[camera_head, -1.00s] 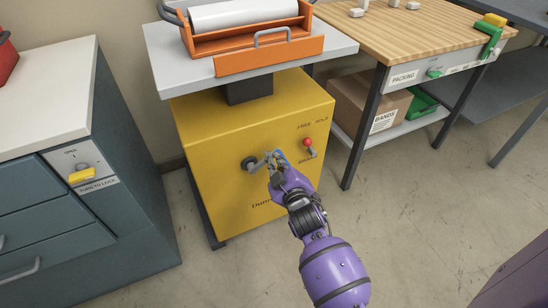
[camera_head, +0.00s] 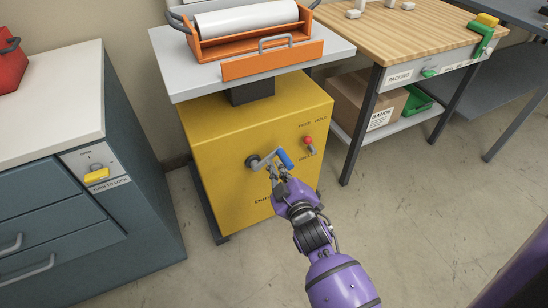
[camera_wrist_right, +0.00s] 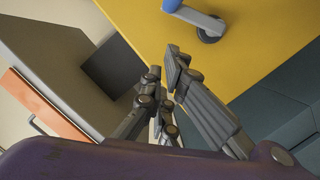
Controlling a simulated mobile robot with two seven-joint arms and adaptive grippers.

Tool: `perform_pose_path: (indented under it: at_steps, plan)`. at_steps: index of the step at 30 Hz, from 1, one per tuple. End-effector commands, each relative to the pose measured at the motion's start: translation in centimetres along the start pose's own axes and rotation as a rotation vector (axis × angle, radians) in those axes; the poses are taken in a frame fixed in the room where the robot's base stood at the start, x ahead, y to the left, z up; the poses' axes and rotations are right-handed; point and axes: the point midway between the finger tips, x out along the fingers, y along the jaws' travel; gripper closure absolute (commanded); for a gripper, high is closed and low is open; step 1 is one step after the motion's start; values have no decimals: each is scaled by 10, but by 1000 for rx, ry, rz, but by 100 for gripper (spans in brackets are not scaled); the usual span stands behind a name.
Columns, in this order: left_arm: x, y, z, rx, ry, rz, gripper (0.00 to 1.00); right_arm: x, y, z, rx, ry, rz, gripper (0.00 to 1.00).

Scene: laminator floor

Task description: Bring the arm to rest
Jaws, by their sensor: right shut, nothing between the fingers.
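My right gripper (camera_head: 271,171) is shut and empty in the head view, in front of the yellow cabinet (camera_head: 222,195). Its closed fingers also show in the right wrist view (camera_wrist_right: 165,75). A crank with a grey arm and a blue handle (camera_head: 286,158) sits on the cabinet's front, just above and right of the fingertips in the head view. In the right wrist view the crank (camera_wrist_right: 207,25) is at the top, and a gap shows between it and the fingers. My left gripper is not in view.
A red-knobbed lever (camera_head: 308,142) is on the cabinet, right of the crank. An orange roller unit (camera_head: 260,64) sits on the grey top above. A drawer cabinet (camera_head: 60,200) stands left, a wooden packing bench (camera_head: 420,40) right. Open floor lies at the lower right.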

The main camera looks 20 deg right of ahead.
Motion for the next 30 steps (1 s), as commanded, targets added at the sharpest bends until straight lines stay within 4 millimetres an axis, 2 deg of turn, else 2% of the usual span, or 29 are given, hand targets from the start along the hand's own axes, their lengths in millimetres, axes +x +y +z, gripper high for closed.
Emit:
perform_pose_path:
  at_steps: [3,7,17,20,23,26,29,30]
  plan:
    - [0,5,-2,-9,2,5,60,-20,-1,-1,2,0,-1,100]
    - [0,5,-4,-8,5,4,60,-31,-1,-1,1,1,0,100]
    - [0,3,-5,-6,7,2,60,-35,-1,0,18,-2,-2,100]
    - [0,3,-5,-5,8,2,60,-36,-6,-7,140,-8,-24,100]
    - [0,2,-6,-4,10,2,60,-68,-31,17,267,-71,-96,100]
    - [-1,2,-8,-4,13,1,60,-109,-57,48,359,-155,-165,100]
    - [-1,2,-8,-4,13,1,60,-161,-84,83,440,-259,-232,100]
    - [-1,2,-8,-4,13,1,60,-185,-94,97,470,-305,-258,100]
